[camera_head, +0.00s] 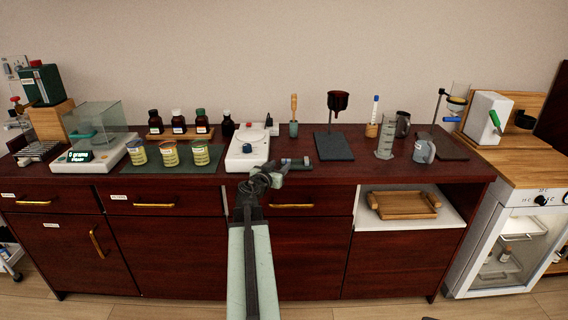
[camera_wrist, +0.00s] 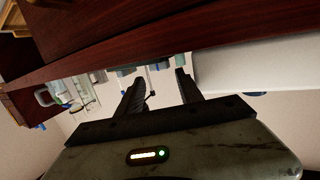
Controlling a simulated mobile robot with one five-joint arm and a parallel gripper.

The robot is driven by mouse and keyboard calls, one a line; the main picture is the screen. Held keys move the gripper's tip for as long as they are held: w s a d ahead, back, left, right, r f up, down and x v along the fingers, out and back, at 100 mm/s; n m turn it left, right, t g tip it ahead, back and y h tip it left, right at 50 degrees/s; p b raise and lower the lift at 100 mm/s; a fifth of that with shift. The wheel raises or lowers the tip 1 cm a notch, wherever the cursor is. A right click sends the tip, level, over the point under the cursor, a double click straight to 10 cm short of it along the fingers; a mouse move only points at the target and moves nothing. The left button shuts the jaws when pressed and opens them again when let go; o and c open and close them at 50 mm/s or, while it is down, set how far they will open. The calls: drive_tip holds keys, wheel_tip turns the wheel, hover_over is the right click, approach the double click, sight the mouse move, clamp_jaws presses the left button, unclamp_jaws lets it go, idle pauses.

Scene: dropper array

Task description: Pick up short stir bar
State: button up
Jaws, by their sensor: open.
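I cannot make out a stir bar for certain in either view. A white stirrer-like device (camera_head: 240,157) with a dark knob stands on the dark red counter (camera_head: 330,176), left of my gripper. My gripper (camera_head: 307,162) is at the counter's front edge, right of that device, pointing right in the head view. In the wrist view my gripper (camera_wrist: 157,86) has its two dark fingers apart with nothing held between them. The wrist view is tilted, and small items beyond the fingers are too small to name.
A balance (camera_head: 85,163) with a glass shield and labelled jars (camera_head: 170,155) stand left. An open shelf holds a wooden tray (camera_head: 405,212).

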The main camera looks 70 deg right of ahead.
sight(285, 160)
drive_tip(key=d, duration=0.3)
drive_tip(key=d+f+b, duration=0.1)
drive_tip(key=d, duration=0.1)
drive_tip(key=shift+s+r, duration=0.1)
clamp_jaws()
wheel_tip(285, 160, up, 10)
drive_tip(key=p, duration=1)
